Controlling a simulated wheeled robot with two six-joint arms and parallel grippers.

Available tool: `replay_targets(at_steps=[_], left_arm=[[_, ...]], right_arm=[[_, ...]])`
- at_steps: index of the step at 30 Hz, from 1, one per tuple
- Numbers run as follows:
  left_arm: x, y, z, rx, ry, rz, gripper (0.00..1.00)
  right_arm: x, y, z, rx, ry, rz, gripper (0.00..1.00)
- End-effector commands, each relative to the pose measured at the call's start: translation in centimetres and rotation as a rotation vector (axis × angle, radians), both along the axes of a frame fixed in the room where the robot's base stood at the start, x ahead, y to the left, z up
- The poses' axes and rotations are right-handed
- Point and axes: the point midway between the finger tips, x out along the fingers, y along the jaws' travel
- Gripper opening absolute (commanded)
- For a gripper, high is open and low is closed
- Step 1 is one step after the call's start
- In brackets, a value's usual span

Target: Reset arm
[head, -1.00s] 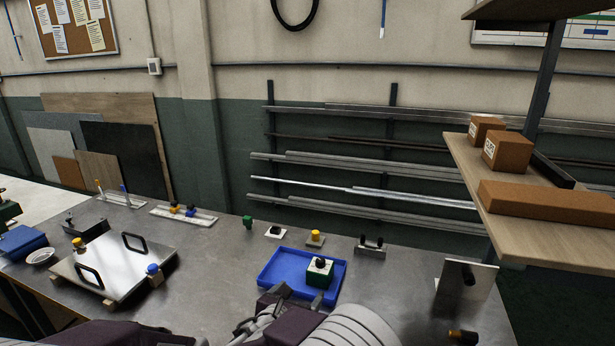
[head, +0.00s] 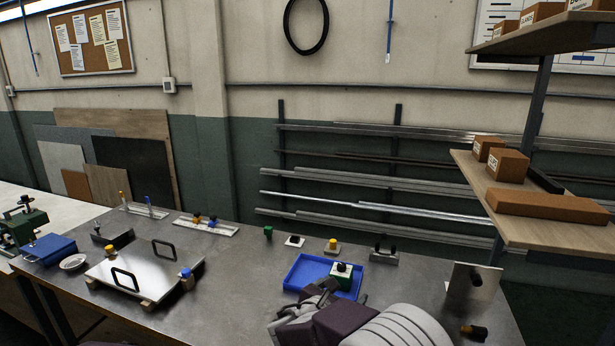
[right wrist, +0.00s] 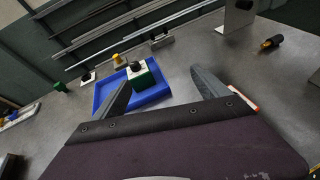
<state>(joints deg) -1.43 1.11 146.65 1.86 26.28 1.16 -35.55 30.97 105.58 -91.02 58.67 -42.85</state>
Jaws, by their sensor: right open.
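My right gripper (head: 344,292) is open, in front of the near side of the blue tray (head: 304,270) in the head view. A green block with a white top and black knob (head: 342,271) stands in the tray's right part. In the right wrist view, the open, empty fingers (right wrist: 160,80) point toward the tray (right wrist: 104,92). The green block (right wrist: 143,80) shows between them, closer to the left finger, which partly covers the tray. I cannot tell the exact gap between the fingers and block. My left gripper is out of view.
A metal plate with two black handles (head: 140,268) lies on the bench's left. Small knobbed parts, including a yellow-topped one (head: 332,247), line the back. An upright plate (head: 472,287) stands at right, below a shelf (head: 520,215). The bench middle (head: 240,285) is clear.

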Motion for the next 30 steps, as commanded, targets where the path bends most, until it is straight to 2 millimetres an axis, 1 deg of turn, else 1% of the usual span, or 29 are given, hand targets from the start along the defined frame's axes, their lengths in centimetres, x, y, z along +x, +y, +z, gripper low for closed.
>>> replay_targets(at_steps=[1, 2, 3, 5, 6, 8, 9, 10, 11, 12, 14, 15, 17, 18, 20, 21, 23, 25, 30], left_arm=[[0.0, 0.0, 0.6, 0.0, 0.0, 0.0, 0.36], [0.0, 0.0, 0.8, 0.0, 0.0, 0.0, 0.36], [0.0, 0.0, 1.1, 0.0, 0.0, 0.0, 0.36], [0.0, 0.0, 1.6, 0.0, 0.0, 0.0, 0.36], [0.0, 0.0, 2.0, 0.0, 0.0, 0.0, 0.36], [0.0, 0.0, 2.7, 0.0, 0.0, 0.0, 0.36], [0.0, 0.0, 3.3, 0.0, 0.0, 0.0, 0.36], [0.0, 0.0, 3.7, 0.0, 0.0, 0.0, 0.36], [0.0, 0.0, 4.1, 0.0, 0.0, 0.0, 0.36], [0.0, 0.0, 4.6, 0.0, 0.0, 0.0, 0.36], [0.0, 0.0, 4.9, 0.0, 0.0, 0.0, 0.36], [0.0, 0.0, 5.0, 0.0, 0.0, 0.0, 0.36], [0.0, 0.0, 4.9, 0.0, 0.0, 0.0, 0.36], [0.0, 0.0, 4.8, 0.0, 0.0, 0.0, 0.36], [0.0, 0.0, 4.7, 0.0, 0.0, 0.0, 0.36], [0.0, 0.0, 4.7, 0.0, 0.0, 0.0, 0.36], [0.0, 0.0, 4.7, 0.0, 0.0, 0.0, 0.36], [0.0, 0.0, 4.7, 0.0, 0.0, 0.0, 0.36], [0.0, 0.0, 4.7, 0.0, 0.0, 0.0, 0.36]], right_arm=[[-0.3, -2.2, 0.9, 0.017, 0.003, -0.052, 0.85], [-0.6, -3.6, 1.2, 0.032, 0.009, -0.087, 0.85], [-1.2, -5.6, 1.5, 0.055, 0.018, -0.138, 0.85], [-2.6, -8.8, 1.6, 0.109, 0.037, -0.232, 0.85], [-4.1, -11.2, 1.5, 0.163, 0.052, -0.313, 0.85], [-7.2, -14.7, 1.0, 0.281, 0.073, -0.467, 0.85], [-10.0, -16.8, 0.3, 0.389, 0.082, -0.596, 0.85], [-12.5, -18.0, -0.4, 0.484, 0.083, -0.708, 0.85], [-15.1, -18.8, -1.1, 0.594, 0.077, -0.83, 0.85], [-18.7, -19.0, -2.4, 0.758, 0.055, -1.013, 0.85], [-22.9, -17.6, -4.1, 0.995, -0.002, -1.274, 0.85], [-24.9, -16.2, -5.2, 1.131, -0.047, -1.431, 0.85], [-26.8, -13.7, -6.5, 1.301, -0.119, -1.64, 0.85], [-27.6, -12.1, -7.3, 1.387, -0.162, -1.757, 0.85], [-28.2, -10.4, -8.1, 1.48, -0.232, -1.912, 0.85], [-28.2, -9.7, -8.4, 1.53, -0.28, -1.991, 0.85], [-27.4, -9.1, -8.3, 1.601, -0.352, -2.068, 0.85], [-27.0, -9.1, -8.3, 1.62, -0.387, -2.091, 0.85], [-27.1, -9.1, -8.3, 1.618, -0.39, -2.094, 0.85]])
